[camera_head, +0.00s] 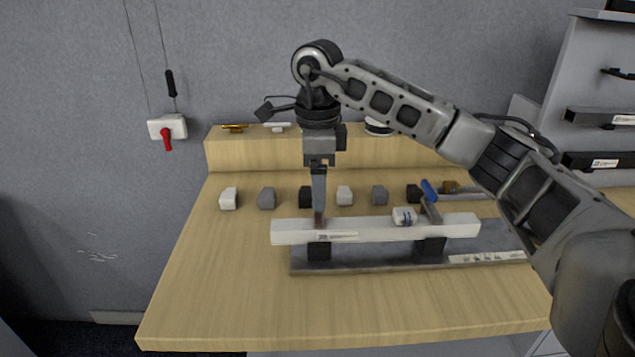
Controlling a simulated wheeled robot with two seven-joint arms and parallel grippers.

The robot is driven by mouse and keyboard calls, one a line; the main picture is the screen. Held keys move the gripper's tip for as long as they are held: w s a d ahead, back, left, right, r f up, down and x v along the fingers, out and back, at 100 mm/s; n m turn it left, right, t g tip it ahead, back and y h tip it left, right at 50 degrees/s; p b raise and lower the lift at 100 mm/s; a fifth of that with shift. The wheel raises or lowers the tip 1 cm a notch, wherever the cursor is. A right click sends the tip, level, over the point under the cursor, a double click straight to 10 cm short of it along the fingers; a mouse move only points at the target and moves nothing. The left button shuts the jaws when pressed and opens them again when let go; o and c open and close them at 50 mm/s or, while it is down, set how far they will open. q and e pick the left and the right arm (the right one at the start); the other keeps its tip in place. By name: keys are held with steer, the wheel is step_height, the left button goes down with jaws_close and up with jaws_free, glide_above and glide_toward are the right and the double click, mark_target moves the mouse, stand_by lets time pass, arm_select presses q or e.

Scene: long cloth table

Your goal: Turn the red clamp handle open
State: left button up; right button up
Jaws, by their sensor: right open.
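My right gripper (319,212) points straight down over the left part of a white bar (375,229). Its fingers line up one behind the other, so the gap between them is hidden. A dark reddish bit, seemingly the red clamp handle (319,220), shows at the fingertips on the bar; most of it is hidden, and I cannot tell its angle or whether it is touched. Another clamp with a raised blue handle (429,191) stands at the bar's right part, beside a white roll-like piece (404,216). My left gripper is out of view.
The bar rests on black blocks on a grey base plate (350,266). Several small white, grey and black blocks (267,198) stand in a row behind it. A raised wooden ledge (250,153) is at the back. The front tabletop (240,310) is clear.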

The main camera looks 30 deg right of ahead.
steer(key=shift+f, duration=0.3)
steer(key=c, duration=1)
